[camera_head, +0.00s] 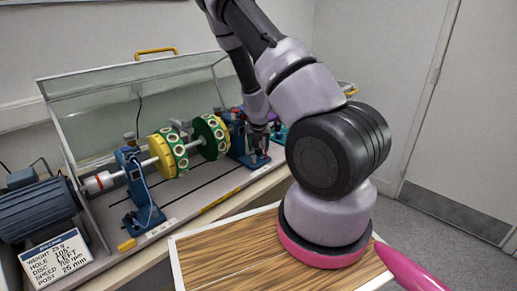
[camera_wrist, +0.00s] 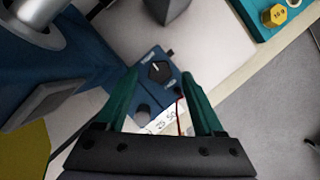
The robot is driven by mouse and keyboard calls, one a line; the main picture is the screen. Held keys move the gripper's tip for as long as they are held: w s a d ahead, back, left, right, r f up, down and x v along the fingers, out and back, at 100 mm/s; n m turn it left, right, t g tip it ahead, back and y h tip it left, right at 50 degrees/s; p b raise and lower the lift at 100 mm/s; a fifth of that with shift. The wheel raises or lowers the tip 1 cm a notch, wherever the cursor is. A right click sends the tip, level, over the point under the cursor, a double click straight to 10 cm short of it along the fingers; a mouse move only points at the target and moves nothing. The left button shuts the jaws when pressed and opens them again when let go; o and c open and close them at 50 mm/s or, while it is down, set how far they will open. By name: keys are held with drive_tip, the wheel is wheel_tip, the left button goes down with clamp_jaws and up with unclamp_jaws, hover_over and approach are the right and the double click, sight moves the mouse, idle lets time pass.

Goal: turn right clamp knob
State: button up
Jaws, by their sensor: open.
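The right bearing stand is blue and shows in the head view (camera_head: 237,143), partly hidden by my arm. In the wrist view its blue foot (camera_wrist: 172,82) carries a black knob (camera_wrist: 160,71) with a white pointer line. A second dark round part (camera_wrist: 143,111) sits lower on the foot, beside my left finger. My gripper (camera_wrist: 161,73) is open, its two green fingers to either side of the black knob in the picture. I cannot tell how far the fingertips are above it. In the head view my gripper (camera_head: 259,138) is at the right stand.
A shaft with yellow (camera_head: 162,155) and green (camera_head: 208,137) discs runs left to a blue motor (camera_head: 38,208). A clear cover (camera_head: 100,120) stands open behind. A sign (camera_head: 57,262) leans front left. A teal tray (camera_wrist: 262,30) holds a yellow hex weight (camera_wrist: 275,15).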

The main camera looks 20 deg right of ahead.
drive_tip(key=shift+w+f, duration=0.15)
drive_tip(key=shift+f, duration=0.25)
clamp_jaws()
